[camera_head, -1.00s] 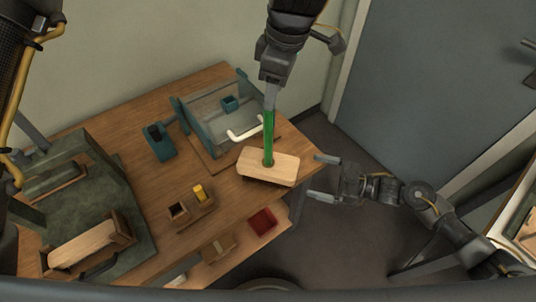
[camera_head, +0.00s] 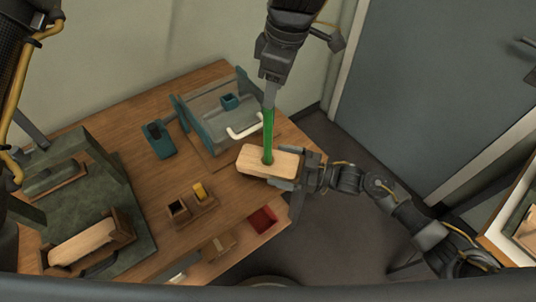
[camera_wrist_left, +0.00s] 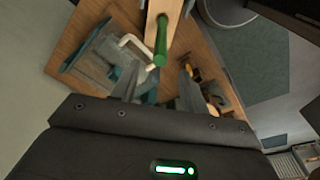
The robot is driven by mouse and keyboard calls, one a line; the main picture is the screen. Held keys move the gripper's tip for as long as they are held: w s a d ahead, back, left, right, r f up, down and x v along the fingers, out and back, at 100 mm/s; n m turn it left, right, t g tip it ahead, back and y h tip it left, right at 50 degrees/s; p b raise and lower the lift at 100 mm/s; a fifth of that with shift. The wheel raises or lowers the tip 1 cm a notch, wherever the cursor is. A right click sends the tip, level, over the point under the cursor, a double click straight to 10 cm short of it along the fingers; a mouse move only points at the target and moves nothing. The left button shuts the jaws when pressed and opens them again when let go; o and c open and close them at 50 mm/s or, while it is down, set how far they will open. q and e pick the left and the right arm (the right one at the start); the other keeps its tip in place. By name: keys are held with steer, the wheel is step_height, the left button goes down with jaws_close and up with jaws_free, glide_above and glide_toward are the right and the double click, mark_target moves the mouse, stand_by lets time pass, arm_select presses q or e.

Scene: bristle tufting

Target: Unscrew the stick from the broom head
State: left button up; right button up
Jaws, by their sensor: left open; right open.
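The wooden broom head (camera_head: 250,160) is a pale block at the table's right edge. The green stick (camera_head: 268,138) stands up from its middle. In the left wrist view the stick (camera_wrist_left: 162,38) points at my left gripper (camera_wrist_left: 159,82), which is open, with the stick's free end in line with the gap between its fingers. In the head view my left gripper (camera_head: 270,97) is at the top of the stick. My right gripper (camera_head: 292,170) is open at the right end of the broom head, its fingers on either side of that end. Contact cannot be told.
A teal-sided fixture (camera_head: 205,122) with a white handle (camera_head: 246,130) stands just behind the broom head. A teal holder (camera_head: 158,140), a small wooden block with a yellow piece (camera_head: 199,191) and a green machine (camera_head: 95,180) are to the left. A red bin (camera_head: 263,219) is below the tabletop.

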steer(key=c, duration=1.6)
arm_select(q)
steer(key=shift+w+a+r, duration=0.3)
steer(key=shift+a+r, duration=0.05)
steer(key=shift+a, duration=0.15)
steer(key=shift+w+a+r, duration=0.3)
steer(key=shift+a+r, duration=0.05)
steer(key=shift+a, duration=0.1)
arm_select(e)
steer(key=shift+d, duration=0.1)
steer(key=c, duration=0.3)
arm_select(q)
steer(key=m, duration=0.2)
steer(key=m+h, duration=0.1)
steer(key=m, duration=0.3)
steer(key=shift+s+a+f, duration=0.1)
steer(key=shift+s+f, duration=0.2)
steer(key=m, duration=0.2)
steer(key=d+m, duration=0.1)
steer(key=shift+s+f+g+h, duration=0.2)
steer(key=shift+s+g+h, duration=0.1)
steer(key=shift+h, duration=0.1)
step_height(320, 180, down, 12)
